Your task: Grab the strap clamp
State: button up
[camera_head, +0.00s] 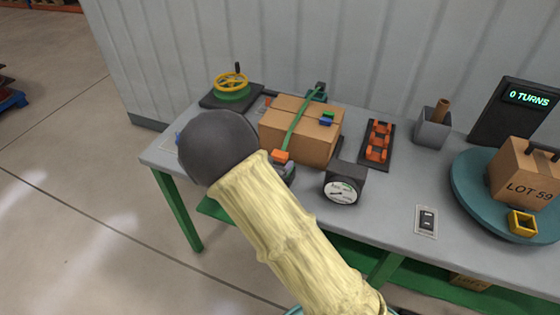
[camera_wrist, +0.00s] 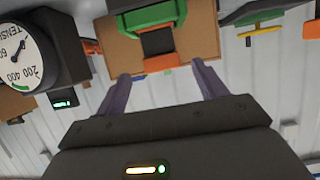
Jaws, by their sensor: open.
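A cardboard box (camera_head: 302,139) stands on the table with a green strap (camera_head: 293,128) across it. An orange piece (camera_head: 281,156) with dark hardware at the box's near side appears to be the strap clamp, partly hidden by my arm. In the wrist view, which looks upside down, the box (camera_wrist: 199,35) carries a dark square block (camera_wrist: 157,41) framed in green, with orange at its edge. The head view hides my gripper behind my arm.
A tension gauge (camera_head: 342,188) stands right of the clamp and shows close in the wrist view (camera_wrist: 25,52). A yellow handwheel (camera_head: 231,81) is left of the box. An orange-part rack (camera_head: 378,142), grey cup (camera_head: 433,130) and round turntable (camera_head: 470,188) stand to the right.

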aim_at(278, 157)
jog(key=p+x, duration=0.1)
jog(key=x, duration=0.4)
jog(key=shift+w+a+p, duration=0.1)
jog(key=shift+w+p, duration=0.1)
jog(key=shift+p, duration=0.2)
jog(key=shift+c, duration=0.4)
jog(key=shift+r, duration=0.1)
jog(key=c, duration=1)
